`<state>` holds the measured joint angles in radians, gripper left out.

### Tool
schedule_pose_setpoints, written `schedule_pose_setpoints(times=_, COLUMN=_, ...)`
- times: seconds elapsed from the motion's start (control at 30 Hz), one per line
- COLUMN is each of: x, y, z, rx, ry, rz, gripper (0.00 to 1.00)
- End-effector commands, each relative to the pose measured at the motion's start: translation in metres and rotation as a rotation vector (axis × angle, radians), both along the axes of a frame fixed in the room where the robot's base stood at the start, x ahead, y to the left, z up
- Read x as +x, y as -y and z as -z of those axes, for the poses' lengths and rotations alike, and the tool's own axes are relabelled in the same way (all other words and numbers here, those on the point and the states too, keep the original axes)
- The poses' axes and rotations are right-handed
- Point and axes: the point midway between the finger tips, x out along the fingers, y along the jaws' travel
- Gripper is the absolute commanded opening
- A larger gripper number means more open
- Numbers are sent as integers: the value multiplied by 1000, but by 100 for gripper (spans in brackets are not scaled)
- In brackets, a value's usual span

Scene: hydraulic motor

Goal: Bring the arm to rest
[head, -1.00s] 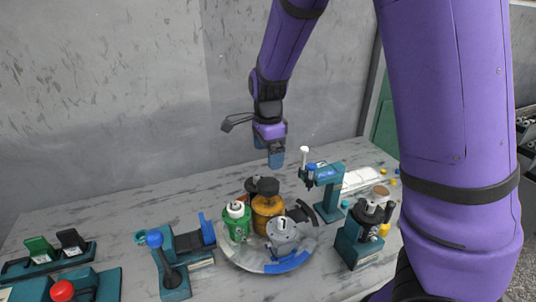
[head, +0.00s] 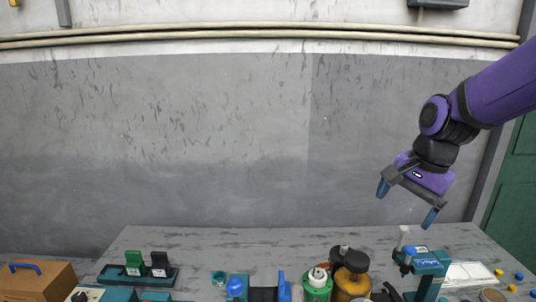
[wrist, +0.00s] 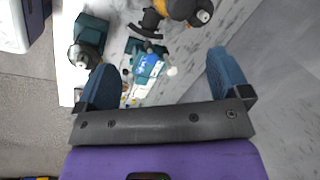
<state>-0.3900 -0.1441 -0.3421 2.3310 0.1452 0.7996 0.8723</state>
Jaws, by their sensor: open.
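My gripper (head: 405,203) is at the right in the head view, above the back right of the table. Its two blue fingers are spread apart with nothing between them. In the wrist view the open fingers (wrist: 165,85) show in front of the table, well above the things on it. My purple arm reaches in from the right edge of the head view.
On the table (head: 200,240) stand a teal press (head: 428,268), a green bottle (head: 317,285), an amber jar (head: 350,283) and a teal fixture with green and black blocks (head: 140,275). A brown box (head: 38,281) is at far left. Space around the gripper is clear.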

Motion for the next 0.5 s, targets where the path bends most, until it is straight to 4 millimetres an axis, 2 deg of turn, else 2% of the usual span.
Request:
schedule_pose_setpoints(times=0.03, x=-10, y=4, z=-10, rx=-2, ry=31, rz=-47, gripper=95)
schedule_pose_setpoints(times=0.2, x=-42, y=13, z=-35, rx=-38, ry=123, rz=-229, gripper=95)
schedule_pose_setpoints(times=0.5, x=-102, y=26, z=-66, rx=-179, ry=275, rz=-537, gripper=95)
